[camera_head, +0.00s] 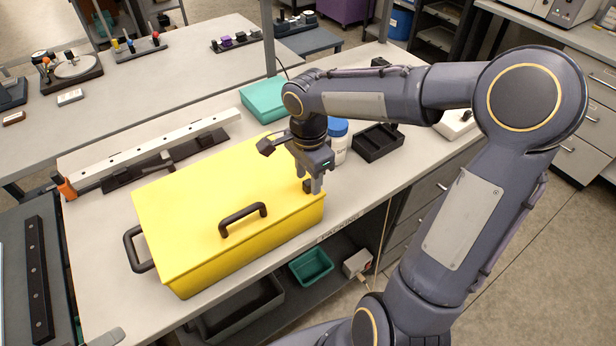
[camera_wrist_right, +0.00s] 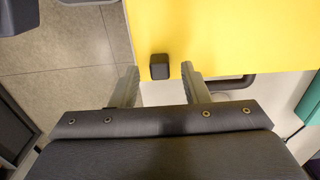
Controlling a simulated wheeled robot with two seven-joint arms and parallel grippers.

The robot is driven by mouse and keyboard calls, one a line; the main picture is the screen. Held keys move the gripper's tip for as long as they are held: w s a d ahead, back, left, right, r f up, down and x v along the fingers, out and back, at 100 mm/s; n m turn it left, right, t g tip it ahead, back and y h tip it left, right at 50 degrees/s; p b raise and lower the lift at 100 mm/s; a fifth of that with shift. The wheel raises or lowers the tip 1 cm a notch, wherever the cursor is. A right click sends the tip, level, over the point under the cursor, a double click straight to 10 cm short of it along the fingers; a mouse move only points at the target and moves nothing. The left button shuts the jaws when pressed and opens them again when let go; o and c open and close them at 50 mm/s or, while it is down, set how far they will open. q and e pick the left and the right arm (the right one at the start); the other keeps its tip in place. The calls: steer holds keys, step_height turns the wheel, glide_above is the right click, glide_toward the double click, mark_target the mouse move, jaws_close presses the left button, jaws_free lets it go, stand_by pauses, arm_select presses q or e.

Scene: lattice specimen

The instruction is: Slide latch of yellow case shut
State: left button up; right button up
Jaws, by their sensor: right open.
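The yellow case (camera_head: 190,225) lies on the grey bench with its lid down and a black handle (camera_head: 242,219) on top. A small dark latch block (camera_head: 307,186) sits near its right front corner. My right gripper (camera_head: 314,188) points down at that corner, its fingers open. In the right wrist view the latch block (camera_wrist_right: 159,66) stands at the edge of the yellow case (camera_wrist_right: 230,35), between the two open fingertips (camera_wrist_right: 160,70) and apart from both. My left gripper is not in view.
A white bottle with a blue cap (camera_head: 338,138), a black tray (camera_head: 378,142) and a teal box (camera_head: 264,98) stand behind and right of the case. A white bar (camera_head: 157,146) lies behind it. The bench's front edge runs close to the case.

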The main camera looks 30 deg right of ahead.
steer(key=shift+f, duration=0.9)
jaws_close()
